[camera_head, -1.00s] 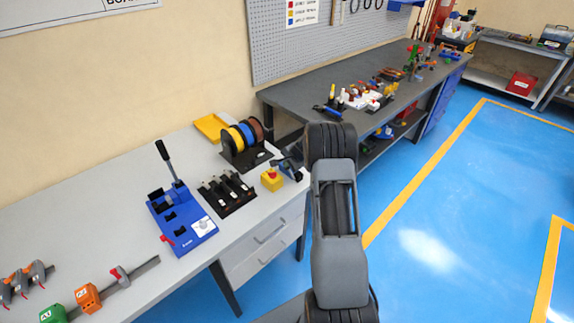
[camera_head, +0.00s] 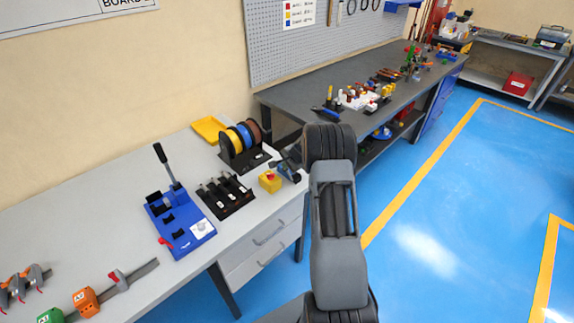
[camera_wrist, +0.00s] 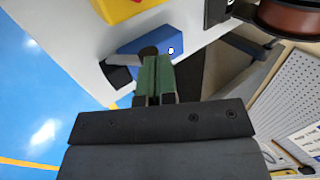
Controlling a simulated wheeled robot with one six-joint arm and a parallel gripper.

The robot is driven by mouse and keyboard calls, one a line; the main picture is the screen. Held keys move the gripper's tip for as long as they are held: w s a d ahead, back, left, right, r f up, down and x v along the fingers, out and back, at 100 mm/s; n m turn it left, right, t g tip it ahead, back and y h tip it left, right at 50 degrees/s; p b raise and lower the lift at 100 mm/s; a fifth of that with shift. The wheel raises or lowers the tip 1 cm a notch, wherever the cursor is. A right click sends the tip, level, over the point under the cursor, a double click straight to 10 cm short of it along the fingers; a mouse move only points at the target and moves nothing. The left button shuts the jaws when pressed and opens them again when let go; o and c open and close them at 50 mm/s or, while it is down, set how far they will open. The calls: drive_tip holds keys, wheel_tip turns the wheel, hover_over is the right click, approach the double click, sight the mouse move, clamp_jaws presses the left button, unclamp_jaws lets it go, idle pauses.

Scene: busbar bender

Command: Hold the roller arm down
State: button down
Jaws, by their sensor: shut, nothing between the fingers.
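A small blue device (camera_wrist: 178,38) with dark parts lies under my gripper in the wrist view. It also shows at the bench's right edge in the head view (camera_head: 294,177), partly covered by dark parts. A dark round piece (camera_wrist: 148,51), perhaps the roller of its arm, is right at my fingertips. My gripper (camera_wrist: 153,62) has green fingers, shut together with nothing between them. The fingertips overlap the round piece in the picture; I cannot tell whether they press on it. The rest of the roller arm is hidden behind the fingers.
A yellow box with a red button (camera_head: 269,181) stands just left of the blue device. Cable spools (camera_head: 244,140) stand behind it. A black rack (camera_head: 226,195) and a blue lever press (camera_head: 180,224) are farther left. The bench edge is close by.

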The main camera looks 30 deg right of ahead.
drive_tip(key=shift+s+f, duration=0.15)
idle(0.7)
drive_tip(key=shift+s+d+f+b, duration=0.2)
drive_tip(key=shift+s+b, duration=0.4)
drive_tip(key=shift+b, duration=0.4)
drive_tip(key=shift+r, duration=0.1)
drive_tip(key=s+r, duration=0.2)
drive_tip(key=r, duration=0.4)
drive_tip(key=s+d+r, duration=0.1)
drive_tip(key=s+r, duration=0.1)
drive_tip(key=r, duration=0.5)
drive_tip(key=shift+s+p, duration=0.3)
